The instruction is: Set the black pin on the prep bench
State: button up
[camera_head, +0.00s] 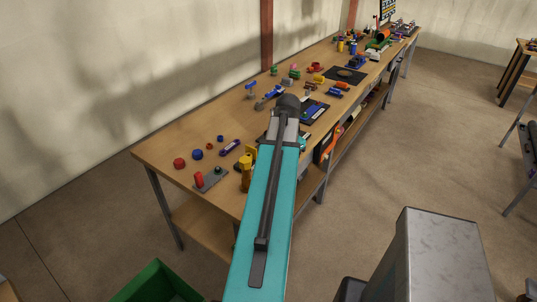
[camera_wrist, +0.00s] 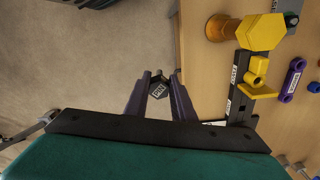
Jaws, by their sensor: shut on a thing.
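My gripper (camera_wrist: 158,80) shows in the wrist view with its two purple fingers shut on the black pin (camera_wrist: 157,89). The pin has a dark hexagonal head with a white label. It is held over the floor, just left of the edge of a long wooden bench (camera_wrist: 193,60). In the head view the bench (camera_head: 161,148) runs from the near left to the far right. My teal arm reaches toward it and hides the gripper and the pin there. I cannot tell which part is the prep bench.
Yellow parts (camera_wrist: 262,32) and a purple link (camera_wrist: 292,80) lie on the bench by the gripper. A grey plate with a red peg (camera_head: 198,179) is near the front corner. A black mat (camera_head: 345,76) lies farther back. A green bin (camera_head: 157,281) stands on the floor.

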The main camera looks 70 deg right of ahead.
jog(key=w+d+f+b, duration=0.1)
jog(key=w+d+b, duration=0.1)
jog(key=w+d, duration=0.4)
jog(key=w, duration=0.3)
jog(key=shift+d, duration=0.2)
jog(key=shift+w+d+f+b, duration=0.1)
jog(key=shift+w+f+b, duration=0.05)
jog(key=shift+f+b, duration=0.4)
jog(key=shift+w+d+f+b, duration=0.2)
jog(key=shift+f+b, duration=0.25)
jog(key=shift+f, duration=0.25)
jog(key=shift+w+d+f+b, duration=0.1)
jog(key=shift+w+f+b, duration=0.05)
jog(key=shift+f+b, duration=0.4)
jog(key=shift+f, duration=0.15)
jog(key=o, duration=1)
